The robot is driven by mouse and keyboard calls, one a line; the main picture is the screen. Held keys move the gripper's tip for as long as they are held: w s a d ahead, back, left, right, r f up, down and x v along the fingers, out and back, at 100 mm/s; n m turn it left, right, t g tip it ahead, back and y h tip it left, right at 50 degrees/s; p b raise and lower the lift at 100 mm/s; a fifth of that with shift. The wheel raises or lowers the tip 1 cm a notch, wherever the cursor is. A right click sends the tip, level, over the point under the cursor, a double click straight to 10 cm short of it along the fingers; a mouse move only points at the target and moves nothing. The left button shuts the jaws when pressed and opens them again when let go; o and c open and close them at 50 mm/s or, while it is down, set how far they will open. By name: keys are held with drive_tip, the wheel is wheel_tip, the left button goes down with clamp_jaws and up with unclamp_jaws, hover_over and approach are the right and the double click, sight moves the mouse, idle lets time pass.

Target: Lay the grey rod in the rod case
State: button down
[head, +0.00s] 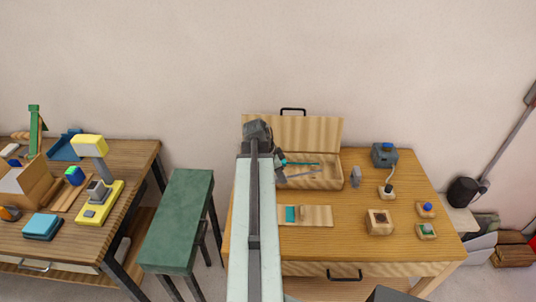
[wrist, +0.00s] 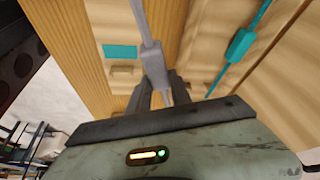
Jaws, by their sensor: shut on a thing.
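The rod case (head: 331,172) is an open wooden box with its lid raised at the back of the right-hand table. A teal rod (head: 303,164) with a thicker middle lies in it; it also shows in the wrist view (wrist: 241,44). My gripper (wrist: 158,90) is shut on the grey rod (wrist: 152,60), around its lower part in the wrist view. In the head view my gripper (head: 280,168) is at the case's left side, partly hidden by my arm. The grey rod (head: 302,174) points right there, in front of the teal rod. I cannot tell whether it touches the case.
A pale board (head: 320,216) with a teal patch lies in front of the case. A small grey object (head: 355,176) and a grey-blue device (head: 385,155) stand right of the case. The table's right-middle is partly clear.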

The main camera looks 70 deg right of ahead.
drive_tip(key=shift+s, duration=0.2)
drive_tip(key=w+d+m+h+b, duration=0.3)
drive_tip(key=w+d+m, duration=0.15)
drive_tip(key=d, duration=0.55)
drive_tip(key=shift+t, duration=0.4)
drive_tip(key=f+b, duration=0.4)
drive_tip(key=f, duration=0.1)
drive_tip(key=f+b, duration=0.2)
drive_tip(key=f, duration=0.1)
drive_tip(key=shift+s+a+b, duration=0.2)
drive_tip(key=shift+s+b, duration=0.2)
